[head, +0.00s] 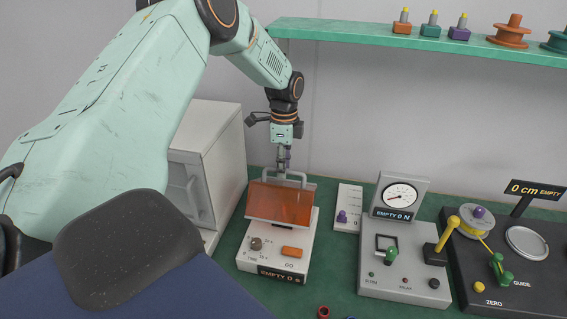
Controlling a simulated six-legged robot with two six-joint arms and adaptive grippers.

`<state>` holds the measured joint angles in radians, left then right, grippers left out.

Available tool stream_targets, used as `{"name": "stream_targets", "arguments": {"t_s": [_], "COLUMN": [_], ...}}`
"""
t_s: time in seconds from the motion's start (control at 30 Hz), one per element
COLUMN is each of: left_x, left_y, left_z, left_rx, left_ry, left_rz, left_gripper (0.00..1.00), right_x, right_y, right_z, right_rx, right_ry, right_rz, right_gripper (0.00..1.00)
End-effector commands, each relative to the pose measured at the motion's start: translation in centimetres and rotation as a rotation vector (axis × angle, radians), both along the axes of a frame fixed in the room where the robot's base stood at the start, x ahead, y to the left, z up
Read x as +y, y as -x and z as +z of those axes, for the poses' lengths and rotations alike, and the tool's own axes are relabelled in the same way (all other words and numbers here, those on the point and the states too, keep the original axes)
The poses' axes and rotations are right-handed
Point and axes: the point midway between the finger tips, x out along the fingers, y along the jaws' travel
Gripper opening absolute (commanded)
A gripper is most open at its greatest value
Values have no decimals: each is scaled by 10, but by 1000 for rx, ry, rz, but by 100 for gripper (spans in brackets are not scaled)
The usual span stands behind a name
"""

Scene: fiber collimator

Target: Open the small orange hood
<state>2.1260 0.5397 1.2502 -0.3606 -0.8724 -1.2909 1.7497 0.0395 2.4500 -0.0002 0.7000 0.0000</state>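The small orange hood (281,203) is a see-through orange cover with a grey frame, on a white device (260,262) with a knob, an orange GO button and an "EMPTY 0 s" display. A pale bar handle (298,177) runs along the hood's upper edge. The hood is tilted; I cannot tell how far it is raised. My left gripper (284,166) points down at the handle from above, its narrow fingertips at or just behind the bar. Whether they grip it is too small to tell. My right gripper is not in view.
A white cabinet (215,150) stands close left of the device. To the right are a small white panel (347,215), a gauge unit (403,275) and a dark spool station (520,270). A green shelf (430,42) with small parts hangs behind. A red ring (323,312) lies in front.

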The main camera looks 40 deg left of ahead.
Motion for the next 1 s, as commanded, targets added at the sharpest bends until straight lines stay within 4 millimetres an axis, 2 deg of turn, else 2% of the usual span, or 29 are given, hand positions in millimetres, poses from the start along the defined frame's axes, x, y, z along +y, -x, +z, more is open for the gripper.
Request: {"name": "stream_targets", "arguments": {"t_s": [0.27,0.67,1.0], "left_x": [1,1,0], "left_y": [0,0,-1], "left_z": [-1,-1,0], "left_rx": [-2,-2,-4], "left_ry": [-1,-1,1], "left_rz": [-2,-1,0], "left_gripper": [35,1,0], "right_x": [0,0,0], "right_y": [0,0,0], "right_z": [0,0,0], "right_rx": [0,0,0], "right_ry": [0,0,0], "right_rz": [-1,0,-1], "right_gripper": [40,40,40]}}
